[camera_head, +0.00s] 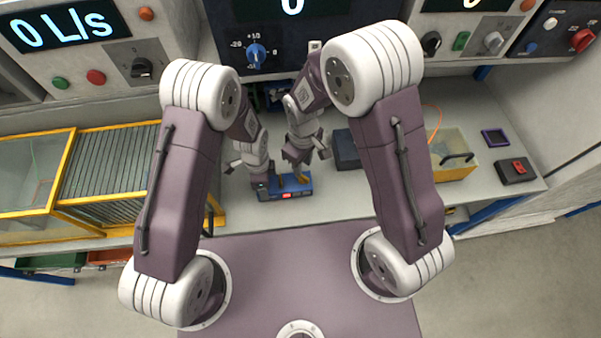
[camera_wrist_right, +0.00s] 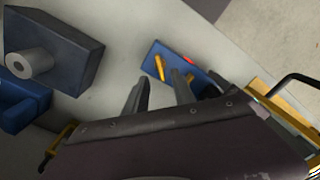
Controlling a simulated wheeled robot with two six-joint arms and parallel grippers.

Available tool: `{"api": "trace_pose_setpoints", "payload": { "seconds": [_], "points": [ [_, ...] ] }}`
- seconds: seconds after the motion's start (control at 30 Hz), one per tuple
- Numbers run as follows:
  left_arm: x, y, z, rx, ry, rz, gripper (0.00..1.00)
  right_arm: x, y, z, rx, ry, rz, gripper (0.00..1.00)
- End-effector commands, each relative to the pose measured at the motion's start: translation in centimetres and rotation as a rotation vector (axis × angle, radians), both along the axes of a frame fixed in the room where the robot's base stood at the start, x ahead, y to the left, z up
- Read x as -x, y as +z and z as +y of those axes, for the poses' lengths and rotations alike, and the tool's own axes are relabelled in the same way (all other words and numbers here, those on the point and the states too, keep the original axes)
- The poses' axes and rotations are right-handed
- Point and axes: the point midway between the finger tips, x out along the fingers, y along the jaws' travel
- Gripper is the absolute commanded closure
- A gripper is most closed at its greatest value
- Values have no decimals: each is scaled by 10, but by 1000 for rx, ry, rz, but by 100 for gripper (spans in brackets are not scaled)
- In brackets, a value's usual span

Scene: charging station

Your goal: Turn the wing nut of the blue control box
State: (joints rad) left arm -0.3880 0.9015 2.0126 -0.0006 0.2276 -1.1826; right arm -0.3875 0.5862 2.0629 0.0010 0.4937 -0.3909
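The blue control box (camera_head: 291,192) lies on the grey worktop near its front edge, with a red mark on its front. A yellow wing nut (camera_head: 301,178) stands on its top; it also shows as a yellow bar in the right wrist view (camera_wrist_right: 158,68). My right gripper (camera_head: 298,164) is above the box, pointing down. In the right wrist view its two fingers (camera_wrist_right: 160,80) are apart and empty, with the box beyond their tips. My left gripper (camera_head: 261,186) is at the left end of the box; its fingers are mostly hidden.
A dark box (camera_head: 347,150) stands to the right of my right gripper. A yellow-edged bin (camera_head: 455,172) is farther right. A yellow-framed rack (camera_head: 105,165) stands at left. The instrument panel (camera_head: 290,40) borders the back. Clear worktop shows at right of the blue box.

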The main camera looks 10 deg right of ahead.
Motion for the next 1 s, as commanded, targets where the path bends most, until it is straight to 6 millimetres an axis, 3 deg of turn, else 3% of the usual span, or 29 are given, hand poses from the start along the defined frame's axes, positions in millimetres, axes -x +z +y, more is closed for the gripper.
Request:
{"api": "trace_pose_setpoints", "payload": {
  "seconds": [0.1,0.3,0.63,0.77,1.0],
  "points": [
    [0,0,0,0,1,-1,93,1,-28,0,2,0,5,69],
    [0,0,0,0,1,-1,93,0,-57,0,0,1,1,69],
    [0,0,0,0,0,0,93,0,-62,0,-1,1,-1,69],
    [0,0,0,0,0,0,93,0,-62,0,-1,1,-1,100],
    [0,0,0,0,0,0,93,0,-62,0,-1,-3,-1,100]
  ]
}}
